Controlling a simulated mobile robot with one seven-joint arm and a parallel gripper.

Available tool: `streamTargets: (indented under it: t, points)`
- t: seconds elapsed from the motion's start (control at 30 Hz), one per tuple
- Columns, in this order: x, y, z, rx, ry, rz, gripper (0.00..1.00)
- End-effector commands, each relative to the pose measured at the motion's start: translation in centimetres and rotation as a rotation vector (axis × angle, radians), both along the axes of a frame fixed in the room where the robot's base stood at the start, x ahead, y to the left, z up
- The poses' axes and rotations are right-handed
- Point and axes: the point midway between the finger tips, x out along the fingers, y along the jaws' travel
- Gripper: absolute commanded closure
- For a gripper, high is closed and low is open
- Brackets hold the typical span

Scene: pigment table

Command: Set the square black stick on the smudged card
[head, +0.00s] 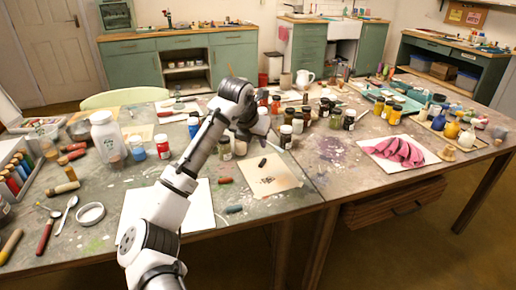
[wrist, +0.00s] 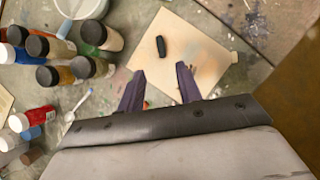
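A small black stick (head: 263,162) lies on the tan smudged card (head: 288,178), near the card's far edge. In the wrist view the black stick (wrist: 161,46) rests on the card (wrist: 195,40), well inside its edges. Its cross-section is too small to make out. Dark smudges mark the card's middle in the head view. My gripper (wrist: 160,78) is open and empty. Its two fingers are spread apart over the near part of the card, with the stick beyond the tips. In the head view the fingers cannot be made out clearly at the arm's end.
Several paint jars (head: 285,136) stand close behind the card, and also at the left in the wrist view (wrist: 92,68). A white sheet (head: 197,207) lies left of the card under my arm. A pink-painted sheet (head: 400,152) lies to the right.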

Motion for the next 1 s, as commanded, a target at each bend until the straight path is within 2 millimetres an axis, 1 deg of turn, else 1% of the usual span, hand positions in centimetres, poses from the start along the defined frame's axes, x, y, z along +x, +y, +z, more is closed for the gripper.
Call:
streamTargets:
  t: [0.1,0.4,0.47,0.53,0.57,0.67,0.7,0.77,0.8,0.87,0.9,0.97,1.0]
  points:
    - [-0.4,0.1,0.7,0.0,-0.001,0.0,0.65]
    - [-0.4,0.1,1.1,-0.012,-0.009,0.01,0.65]
    - [-0.1,-0.1,1.7,-0.05,-0.036,0.04,0.65]
    - [0.4,-0.4,3.4,-0.145,-0.098,0.111,0.65]
    - [0.6,-0.6,4.4,-0.205,-0.134,0.154,0.65]
    - [1.3,-0.1,9.4,-0.486,-0.278,0.336,0.65]
    - [1.3,0.6,11.8,-0.627,-0.337,0.414,0.65]
    - [0.8,2.3,15.7,-0.849,-0.422,0.52,0.65]
    - [0.2,3.8,18.1,-1.001,-0.472,0.581,0.65]
    - [-1.2,6.5,21.6,-1.235,-0.541,0.657,0.65]
    - [-2.5,8.6,23.8,-1.392,-0.586,0.695,0.65]
    - [-5.0,12.1,26.7,-1.63,-0.648,0.73,0.65]
    - [-7.0,14.6,28.3,-1.788,-0.687,0.738,0.65]
